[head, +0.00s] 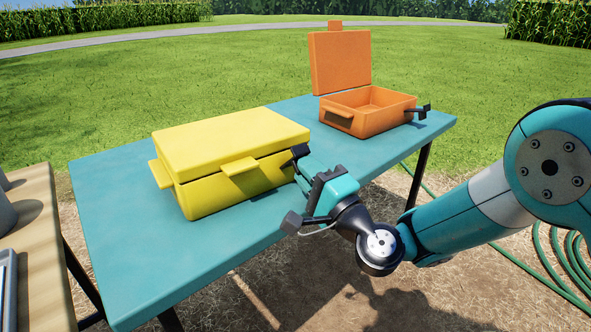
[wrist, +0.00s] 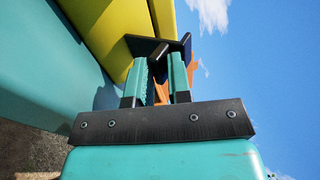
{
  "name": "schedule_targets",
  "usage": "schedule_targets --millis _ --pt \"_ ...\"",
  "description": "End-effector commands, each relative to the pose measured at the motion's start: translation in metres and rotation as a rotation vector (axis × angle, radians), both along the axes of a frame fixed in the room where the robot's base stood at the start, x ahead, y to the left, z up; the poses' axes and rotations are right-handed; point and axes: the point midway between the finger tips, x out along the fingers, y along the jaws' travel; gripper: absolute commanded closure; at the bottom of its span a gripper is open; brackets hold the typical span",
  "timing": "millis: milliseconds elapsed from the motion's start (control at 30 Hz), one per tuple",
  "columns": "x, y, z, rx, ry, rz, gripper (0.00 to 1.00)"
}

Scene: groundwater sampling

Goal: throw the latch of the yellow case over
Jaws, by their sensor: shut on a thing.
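The yellow case (head: 225,142) stands on the teal table with its lid down; a dark seam shows under the lid. Its dark latch (head: 299,151) is at the right end and partly hidden by my gripper. My gripper (head: 305,167) reaches to that end from the front right. In the wrist view the two teal fingers of my gripper (wrist: 160,74) are shut on the dark latch (wrist: 146,46), beside the yellow wall of the case (wrist: 108,30). The gripped part lies mostly between the fingers, so its exact angle is hard to tell.
An orange case (head: 372,119) with its lid raised and a dark latch (head: 418,112) at its right end stands farther back on the teal table (head: 130,270). A wooden table (head: 35,260) is at the left. A green hose (head: 560,262) lies on the ground at right.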

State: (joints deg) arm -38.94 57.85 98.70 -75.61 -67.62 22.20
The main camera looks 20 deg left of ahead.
Motion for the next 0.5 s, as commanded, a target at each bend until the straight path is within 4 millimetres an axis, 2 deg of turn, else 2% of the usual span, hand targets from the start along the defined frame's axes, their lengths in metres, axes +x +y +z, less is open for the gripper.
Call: schedule_targets --millis 33,500 --pt "0.0 0.0 -0.011 0.003 -0.003 0.0 0.96" --pt "-0.001 -0.002 -0.024 0.079 -0.046 -0.002 0.96"
